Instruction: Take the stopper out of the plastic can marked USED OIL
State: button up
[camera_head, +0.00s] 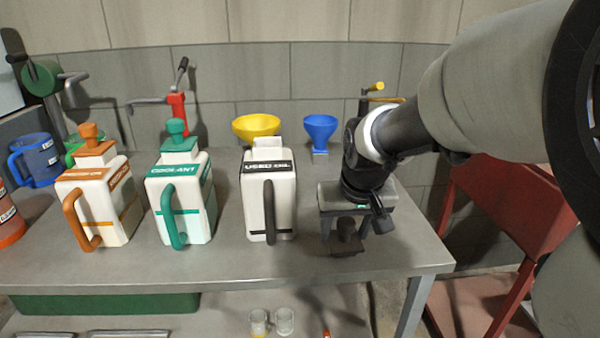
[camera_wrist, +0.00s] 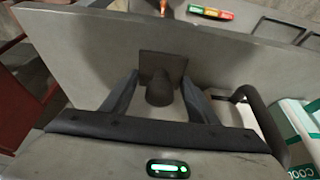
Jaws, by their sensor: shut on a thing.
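The white can marked USED OIL (camera_head: 284,205), with a black label and dark handle, stands upright on the bench. Its white neck (camera_head: 267,143) shows no stopper on it. My gripper (camera_head: 345,229) is to the right of the can, pointing down, shut on a dark stopper with a square plate and a round knob (camera_head: 346,246). In the wrist view the stopper (camera_wrist: 159,90) sits between the two fingers (camera_wrist: 161,78). I cannot tell whether it touches the bench top. Part of the can shows at the right there, with its dark handle (camera_wrist: 262,106).
The COOLANT can (camera_head: 199,203) and an orange-marked can (camera_head: 115,205), both with stoppers, stand to the left. A yellow funnel (camera_head: 256,125) and blue funnel (camera_head: 320,130) are behind. The bench's right edge is near my gripper; a red frame (camera_head: 510,205) stands beyond it.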

jog(key=o, duration=1.2)
jog(key=p+v, duration=0.5)
jog(key=v, duration=1.2)
jog(key=shift+s+r, duration=0.15)
jog(key=shift+s, duration=0.1)
jog(key=s+f+t+p, duration=0.1)
jog(key=s+f, duration=0.3)
jog(key=s, duration=0.8)
notch_tip(320, 180, up, 22)
jog(key=p, duration=2.1)
jog(key=shift+w+f, duration=0.2)
jog(key=shift+w, duration=0.05)
